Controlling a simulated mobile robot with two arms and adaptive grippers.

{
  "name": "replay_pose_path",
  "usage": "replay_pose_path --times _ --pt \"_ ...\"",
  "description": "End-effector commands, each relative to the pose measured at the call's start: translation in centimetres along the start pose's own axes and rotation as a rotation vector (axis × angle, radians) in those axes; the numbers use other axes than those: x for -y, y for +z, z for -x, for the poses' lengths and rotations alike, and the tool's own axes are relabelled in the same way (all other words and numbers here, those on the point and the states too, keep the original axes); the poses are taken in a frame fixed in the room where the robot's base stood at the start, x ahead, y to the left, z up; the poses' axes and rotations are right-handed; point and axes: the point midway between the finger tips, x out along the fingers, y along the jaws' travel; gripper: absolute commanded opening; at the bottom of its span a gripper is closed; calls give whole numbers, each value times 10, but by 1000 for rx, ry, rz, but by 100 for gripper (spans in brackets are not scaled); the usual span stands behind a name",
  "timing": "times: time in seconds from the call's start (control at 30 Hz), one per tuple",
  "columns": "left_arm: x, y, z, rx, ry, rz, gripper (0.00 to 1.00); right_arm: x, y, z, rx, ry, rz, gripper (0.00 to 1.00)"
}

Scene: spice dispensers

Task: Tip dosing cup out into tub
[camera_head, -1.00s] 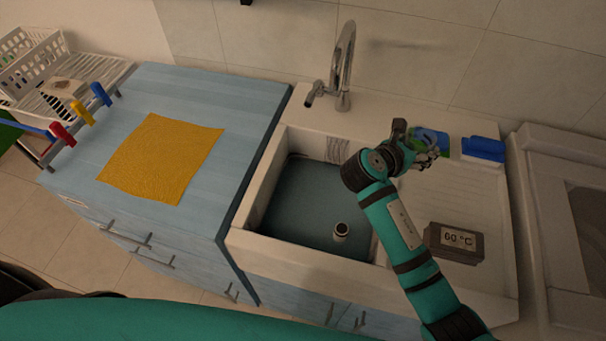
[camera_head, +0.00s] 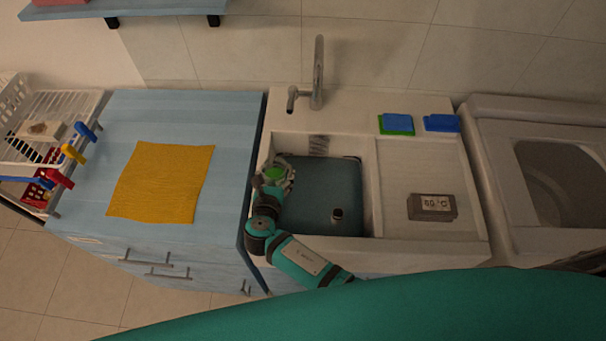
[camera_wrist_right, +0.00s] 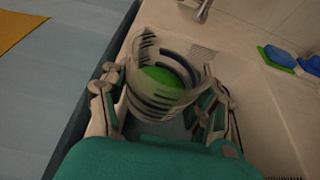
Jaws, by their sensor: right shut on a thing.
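My right gripper (camera_head: 274,174) is shut on the dosing cup, above the left edge of the sink tub. In the right wrist view, the cup (camera_wrist_right: 165,78) is clear, with dark marks around its wall and something green inside. My right gripper's fingers (camera_wrist_right: 160,105) stand on both sides of it there. In the head view only a green spot of the cup (camera_head: 274,172) shows clearly between the fingers. The cup looks close to upright; I cannot tell its exact tilt. The tub (camera_head: 315,190) has a dark blue-grey inside. My left gripper is not in view.
Blue and green sponges (camera_head: 397,124) and a grey temperature display (camera_head: 432,207) are on the right. A yellow cloth (camera_head: 162,182) lies on the blue counter (camera_head: 225,150).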

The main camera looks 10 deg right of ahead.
Motion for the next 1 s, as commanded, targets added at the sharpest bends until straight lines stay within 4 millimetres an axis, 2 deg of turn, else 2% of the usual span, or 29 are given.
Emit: replay_pose_path --times 0.57,0.9,1.0 --pt "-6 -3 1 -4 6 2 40 0 -4 2 -7 21 -21 21" --pt "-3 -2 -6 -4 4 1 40 9 -11 -3 -47 76 -155 21" --pt "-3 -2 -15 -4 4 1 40 13 -19 -8 -60 94 -198 21"
